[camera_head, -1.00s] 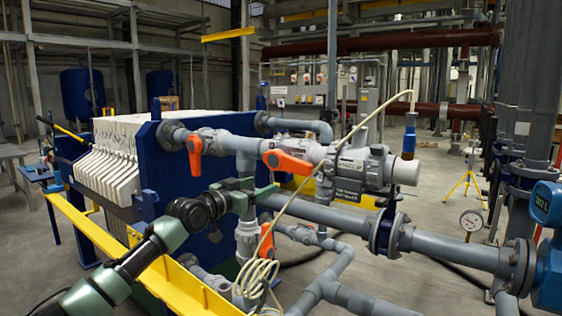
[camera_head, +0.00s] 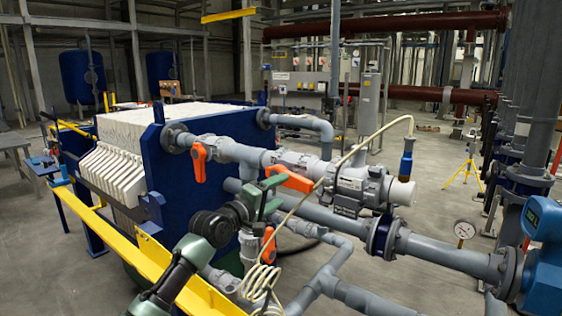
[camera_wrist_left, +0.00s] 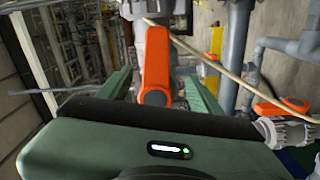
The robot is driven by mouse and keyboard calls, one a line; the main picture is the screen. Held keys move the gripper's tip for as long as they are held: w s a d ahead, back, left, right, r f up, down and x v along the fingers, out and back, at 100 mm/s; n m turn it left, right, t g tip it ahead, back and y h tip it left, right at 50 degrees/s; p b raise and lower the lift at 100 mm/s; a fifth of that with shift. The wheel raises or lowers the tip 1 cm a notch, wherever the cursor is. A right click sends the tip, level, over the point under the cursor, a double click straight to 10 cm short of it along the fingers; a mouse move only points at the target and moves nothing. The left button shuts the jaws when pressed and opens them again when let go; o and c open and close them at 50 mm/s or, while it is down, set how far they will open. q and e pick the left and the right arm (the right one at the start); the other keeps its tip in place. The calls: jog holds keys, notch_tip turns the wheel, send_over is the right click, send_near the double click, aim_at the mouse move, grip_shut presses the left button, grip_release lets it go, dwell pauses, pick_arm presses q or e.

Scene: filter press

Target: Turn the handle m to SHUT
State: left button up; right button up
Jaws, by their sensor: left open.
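Several orange valve handles show on the grey pipework in the head view: one at the left (camera_head: 198,162), one in the middle (camera_head: 290,178), and a lower one (camera_head: 268,245) partly covered by the hose. No letter m is readable on any of them. My left gripper (camera_head: 270,196) is open beside the middle handle, its green fingers pointing towards it. In the left wrist view, an orange handle (camera_wrist_left: 155,60) shows between the two spread green fingers (camera_wrist_left: 160,90). I cannot tell whether they touch it. My right gripper is in neither view.
The blue filter press plate (camera_head: 180,195) stands behind my left arm. A yellow rail (camera_head: 150,250) runs along its front. A cream hose (camera_head: 340,165) crosses the pipes near the gripper. Another orange handle (camera_wrist_left: 283,106) is at the right in the wrist view.

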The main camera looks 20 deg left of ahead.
aim_at(292, 184)
pick_arm(q)
jog(key=shift+n, duration=0.8)
jog(key=b+x, duration=0.3)
jog(key=x, duration=0.3)
jog(key=shift+w+d, duration=0.2)
jog(key=shift+d, duration=0.05)
jog(key=shift+w+d+r+b, duration=0.15)
jog(key=shift+w+b, duration=0.25)
jog(key=shift+b, duration=0.05)
jog(key=shift+w+r, duration=0.1)
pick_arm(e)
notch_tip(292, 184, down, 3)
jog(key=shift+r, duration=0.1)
